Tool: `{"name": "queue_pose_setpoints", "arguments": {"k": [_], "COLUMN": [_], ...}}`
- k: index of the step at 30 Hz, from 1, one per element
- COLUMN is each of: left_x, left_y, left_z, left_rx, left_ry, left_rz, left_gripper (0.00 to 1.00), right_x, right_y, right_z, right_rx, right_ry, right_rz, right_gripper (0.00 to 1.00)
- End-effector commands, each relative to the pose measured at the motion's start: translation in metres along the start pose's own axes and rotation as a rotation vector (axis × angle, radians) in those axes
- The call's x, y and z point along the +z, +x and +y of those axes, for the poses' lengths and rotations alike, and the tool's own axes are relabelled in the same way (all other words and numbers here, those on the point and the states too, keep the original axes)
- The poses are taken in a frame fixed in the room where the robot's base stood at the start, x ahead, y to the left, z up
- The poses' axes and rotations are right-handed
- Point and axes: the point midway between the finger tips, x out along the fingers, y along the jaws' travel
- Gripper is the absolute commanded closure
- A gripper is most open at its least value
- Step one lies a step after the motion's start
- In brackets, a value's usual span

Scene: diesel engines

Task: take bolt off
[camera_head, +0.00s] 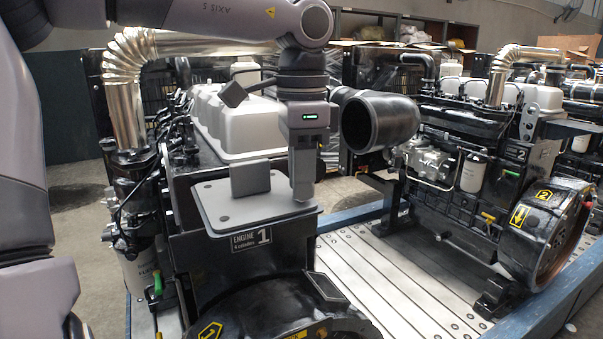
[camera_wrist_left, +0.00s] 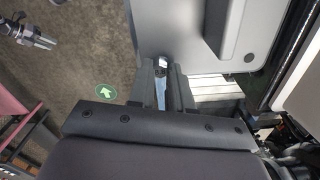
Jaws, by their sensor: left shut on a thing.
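My left gripper (camera_head: 303,194) points down at the right side of the grey plate (camera_head: 228,208) on top of engine 1. In the wrist view, the fingers of my left gripper (camera_wrist_left: 162,75) are close together at the edge of the grey plate (camera_wrist_left: 185,25). In the head view the bolt is hidden by the fingers. I cannot tell whether it still sits in the plate. My right gripper is not in view.
A dark upright block (camera_head: 250,177) stands on the plate, left of my gripper. A silver exhaust pipe (camera_head: 125,95) rises at the left. A wide black pipe (camera_head: 380,122) and engine 2 (camera_head: 470,150) stand at the right. A slatted platform (camera_head: 385,285) lies between the engines.

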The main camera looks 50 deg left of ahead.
Motion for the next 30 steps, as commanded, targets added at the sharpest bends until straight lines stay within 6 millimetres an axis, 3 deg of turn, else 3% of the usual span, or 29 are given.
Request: {"name": "queue_pose_setpoints", "arguments": {"k": [30], "left_x": [0.0], "left_y": [-0.055], "left_z": [0.0], "left_rx": [-0.003], "left_ry": [0.002], "left_rz": [0.003], "left_gripper": [1.0], "right_x": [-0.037], "right_y": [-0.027], "right_z": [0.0], "right_rx": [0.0], "right_ry": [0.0], "right_rz": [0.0], "right_gripper": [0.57]}}
